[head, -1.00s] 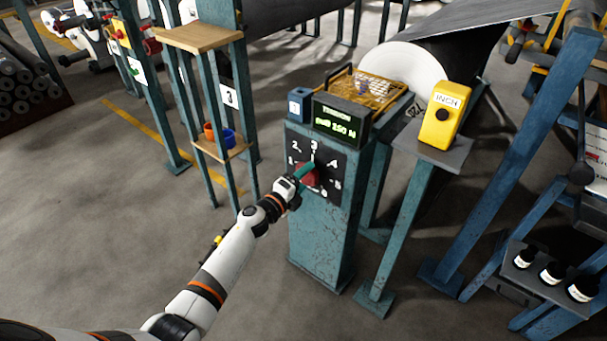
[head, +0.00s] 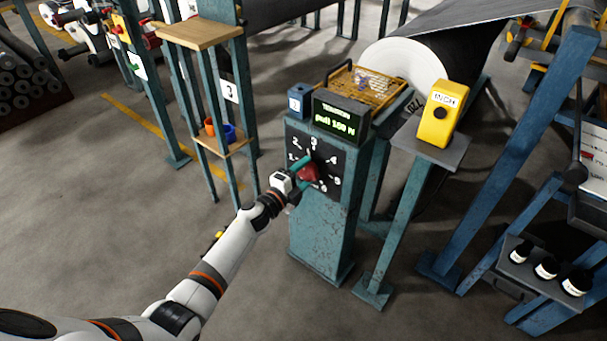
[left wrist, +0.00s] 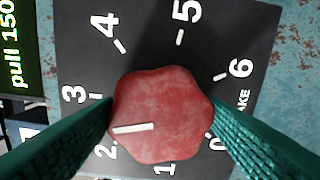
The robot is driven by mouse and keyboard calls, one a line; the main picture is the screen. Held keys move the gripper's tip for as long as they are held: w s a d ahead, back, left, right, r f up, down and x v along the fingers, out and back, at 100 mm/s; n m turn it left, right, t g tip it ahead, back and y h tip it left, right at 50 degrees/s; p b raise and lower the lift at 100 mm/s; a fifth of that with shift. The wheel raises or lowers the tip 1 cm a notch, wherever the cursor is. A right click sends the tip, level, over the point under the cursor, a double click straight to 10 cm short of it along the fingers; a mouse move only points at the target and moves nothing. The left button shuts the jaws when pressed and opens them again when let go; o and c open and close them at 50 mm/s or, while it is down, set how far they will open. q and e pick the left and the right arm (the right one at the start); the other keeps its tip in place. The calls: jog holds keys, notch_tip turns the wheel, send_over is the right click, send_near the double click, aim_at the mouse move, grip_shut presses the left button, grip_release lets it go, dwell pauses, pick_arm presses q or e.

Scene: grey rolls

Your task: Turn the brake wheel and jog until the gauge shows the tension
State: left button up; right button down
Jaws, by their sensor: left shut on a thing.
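My left gripper (head: 306,173) is shut on the red brake wheel (head: 311,174) on the front of the teal post. In the left wrist view the teal fingers press on both sides of the lobed red wheel (left wrist: 162,110). Its white mark points between 2 and 3, nearer 2, on the black dial plate (left wrist: 205,45). The tension gauge (head: 341,119) sits on top of the post with green text. Its edge in the left wrist view (left wrist: 18,50) reads "pull 150". The yellow INCH box (head: 439,118) with a dark button stands to the right. My right gripper is not in view.
A small blue box (head: 298,101) and a yellow mesh guard (head: 365,86) are beside and behind the gauge. A large roll (head: 405,68) lies behind. A shelf with cups (head: 222,150) stands left. Several small dark jars sit in a tray (head: 517,267) at lower right.

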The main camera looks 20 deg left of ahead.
pick_arm(q)
jog(key=o, duration=1)
jog(key=shift+s+a, duration=0.15)
jog(key=shift+s, duration=0.1)
jog(key=p+v, duration=0.2)
jog(key=v, duration=0.9)
jog(key=shift+s+a, duration=0.1)
jog(key=shift+s, duration=0.1)
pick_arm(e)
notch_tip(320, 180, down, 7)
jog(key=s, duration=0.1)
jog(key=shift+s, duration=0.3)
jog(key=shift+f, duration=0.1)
